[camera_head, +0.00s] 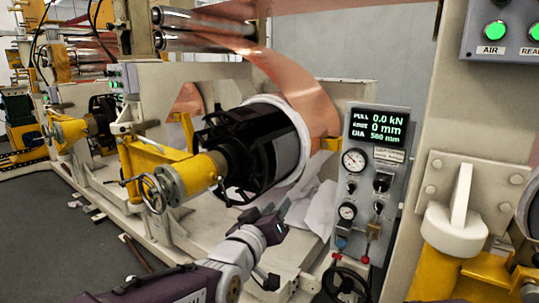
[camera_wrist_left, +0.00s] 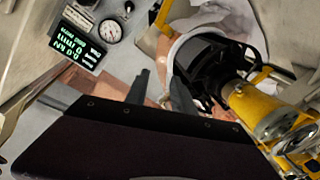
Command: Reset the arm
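My left arm comes in from the lower left of the head view. Its purple-and-grey left gripper (camera_head: 284,208) is in front of the machine, below the copper roll and left of the control panel. In the left wrist view, the two dark fingers of the left gripper (camera_wrist_left: 160,90) stand apart with nothing seen between them. The fingertips are small and hard to make out in the head view. My right gripper is in neither view.
A copper foil roll (camera_head: 318,97) sits on a black chuck (camera_head: 250,150) with a yellow arm and handwheel (camera_head: 157,190). A grey control panel (camera_head: 377,165) reads 0.0 kN, 0 mm and 560 mm. White crumpled sheets (camera_head: 318,212) hang below the roll. Open floor (camera_head: 45,230) lies at left.

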